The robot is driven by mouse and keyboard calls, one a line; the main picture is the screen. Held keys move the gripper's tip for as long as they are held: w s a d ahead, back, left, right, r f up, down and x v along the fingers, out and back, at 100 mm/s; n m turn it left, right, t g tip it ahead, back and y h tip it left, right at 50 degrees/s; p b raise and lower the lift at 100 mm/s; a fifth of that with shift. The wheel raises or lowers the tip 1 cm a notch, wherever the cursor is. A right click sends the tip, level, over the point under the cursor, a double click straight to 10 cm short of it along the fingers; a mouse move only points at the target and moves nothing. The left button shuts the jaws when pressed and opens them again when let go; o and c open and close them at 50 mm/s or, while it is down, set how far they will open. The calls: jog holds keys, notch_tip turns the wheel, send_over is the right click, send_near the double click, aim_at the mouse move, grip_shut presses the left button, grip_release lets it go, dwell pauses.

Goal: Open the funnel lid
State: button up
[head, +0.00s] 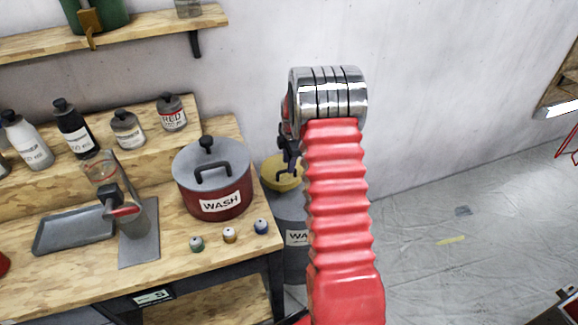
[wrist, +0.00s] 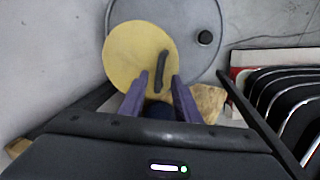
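The yellow funnel lid (head: 283,181) is a round disc on top of the grey drum (head: 291,212), beside the bench. In the wrist view the lid (wrist: 126,51) fills the upper middle and looks closed. Its dark bar handle (wrist: 162,70) runs across it near its right side. My gripper (wrist: 160,79) is open, with its two purple fingers apart. The lower end of the handle shows between the fingertips; I cannot tell if they touch it. In the head view my gripper (head: 290,160) is over the lid and hides part of it.
The red WASH pot (head: 208,204) stands on the wooden bench (head: 185,262), left of the drum. A black knob (wrist: 205,38) sits on the drum top. A striped black rack-like object (wrist: 280,105) is at right. The wall is behind.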

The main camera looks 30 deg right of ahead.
jog(key=shift+w+d+f, duration=0.1)
jog(key=shift+w+f, duration=0.05)
jog(key=shift+f, duration=0.5)
jog(key=shift+w+f, duration=0.1)
jog(key=shift+f, duration=0.55)
grip_shut()
jog(key=shift+s+d, duration=0.1)
jog(key=shift+d, duration=0.05)
jog(key=shift+a, duration=0.2)
